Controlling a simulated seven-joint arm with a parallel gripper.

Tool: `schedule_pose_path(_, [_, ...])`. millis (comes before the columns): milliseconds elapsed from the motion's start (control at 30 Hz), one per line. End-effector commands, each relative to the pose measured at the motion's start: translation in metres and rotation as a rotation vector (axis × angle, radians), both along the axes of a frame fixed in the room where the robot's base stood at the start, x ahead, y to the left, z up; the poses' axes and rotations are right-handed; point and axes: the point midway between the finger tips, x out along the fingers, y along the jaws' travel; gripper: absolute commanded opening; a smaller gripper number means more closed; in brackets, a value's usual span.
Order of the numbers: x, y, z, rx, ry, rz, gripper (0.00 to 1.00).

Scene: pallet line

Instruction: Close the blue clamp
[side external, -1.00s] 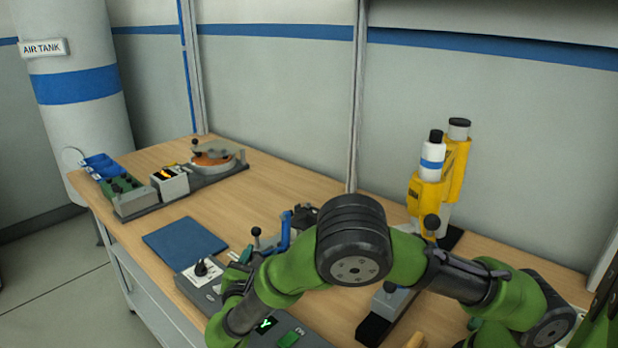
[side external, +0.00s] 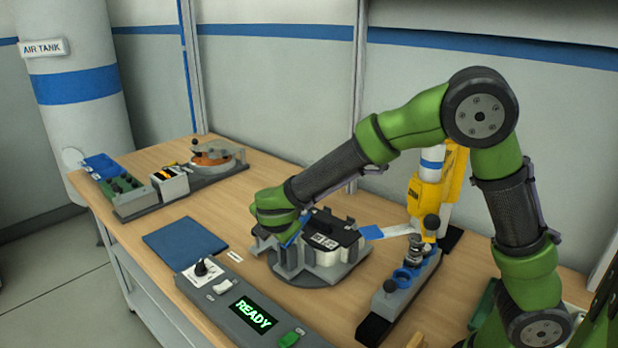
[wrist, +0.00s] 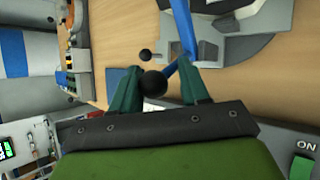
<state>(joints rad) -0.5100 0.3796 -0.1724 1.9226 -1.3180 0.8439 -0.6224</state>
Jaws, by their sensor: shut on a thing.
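The blue clamp's bar (side external: 294,235) slants down at the near left of the grey fixture (side external: 305,275) in the side external view. The wrist view shows the blue bar (wrist: 189,40) running down to a black ball knob (wrist: 153,83). My gripper (wrist: 160,82) is shut on the clamp, with the knob between its two green fingers. In the side external view my gripper (side external: 278,225) hides the knob. The fixture holds a white and black part (side external: 330,238).
A control panel (side external: 235,305) with a lit READY display (side external: 253,313) and a green button lies in front. A blue mat (side external: 185,243) lies left. Clear wood lies behind the fixture.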

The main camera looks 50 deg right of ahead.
Motion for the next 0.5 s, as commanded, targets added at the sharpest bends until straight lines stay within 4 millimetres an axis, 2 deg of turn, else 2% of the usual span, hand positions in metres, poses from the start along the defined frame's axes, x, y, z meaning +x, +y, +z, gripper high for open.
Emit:
schedule_pose_path(200, [0.001, -0.022, 0.008, 0.209, -0.006, -0.006, 0.00])
schedule_pose_path(500, [0.001, -0.042, 0.009, 0.425, -0.005, -0.003, 0.00])
